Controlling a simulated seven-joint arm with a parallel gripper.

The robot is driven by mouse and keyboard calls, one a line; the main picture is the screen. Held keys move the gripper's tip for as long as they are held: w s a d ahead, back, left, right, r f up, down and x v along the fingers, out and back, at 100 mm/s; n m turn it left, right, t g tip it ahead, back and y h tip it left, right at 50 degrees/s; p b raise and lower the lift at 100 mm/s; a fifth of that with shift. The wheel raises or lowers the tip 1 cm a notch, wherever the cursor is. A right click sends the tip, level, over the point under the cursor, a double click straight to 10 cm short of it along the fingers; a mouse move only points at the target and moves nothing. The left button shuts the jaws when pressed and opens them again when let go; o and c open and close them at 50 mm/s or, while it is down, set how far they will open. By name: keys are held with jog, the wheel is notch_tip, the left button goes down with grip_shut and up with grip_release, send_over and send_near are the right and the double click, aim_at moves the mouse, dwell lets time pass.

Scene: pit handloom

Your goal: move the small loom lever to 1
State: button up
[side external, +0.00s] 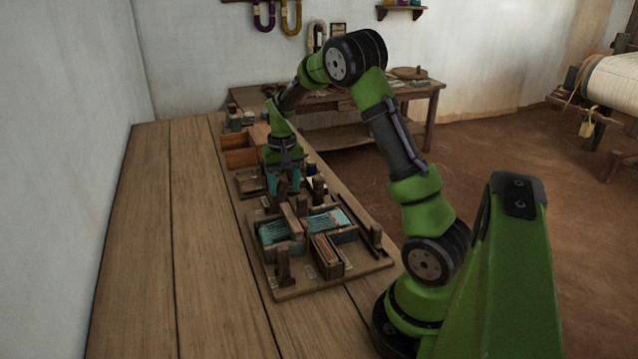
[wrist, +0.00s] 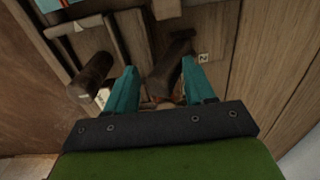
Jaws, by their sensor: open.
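My gripper (wrist: 159,66) is open, its two teal fingers pointing down over the far end of the loom board. In the side view, my gripper (side external: 284,189) is just above the board's far part. In the wrist view, a dark wooden lever (wrist: 172,62) lies in the space between the fingers, tilted; I cannot tell if either finger touches it. A small tag marked 2 (wrist: 203,57) is beside it on the right. A dark rounded wooden handle (wrist: 92,72) is left of the left finger, near a pale tag (wrist: 103,97) whose mark is unclear. I cannot tell which is the small lever.
The loom board (side external: 290,292) carries teal thread panels (side external: 273,232), a wooden block (side external: 327,255) and an upright dark post (side external: 284,264). An open wooden box (side external: 240,157) stands beyond. The table's left side is clear.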

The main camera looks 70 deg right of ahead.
jog(key=shift+s+d+f, duration=0.3)
jog(key=shift+s+d, duration=0.25)
jog(key=shift+s, duration=0.05)
jog(key=shift+w+a, duration=0.3)
jog(key=shift+o, duration=0.8)
jog(key=shift+r, duration=0.1)
jog(key=shift+w+a+r, duration=0.1)
jog(key=shift+w+r, duration=0.05)
jog(key=shift+r, duration=1.5)
jog(key=shift+w+a+r, duration=0.1)
jog(key=shift+r, duration=1.55)
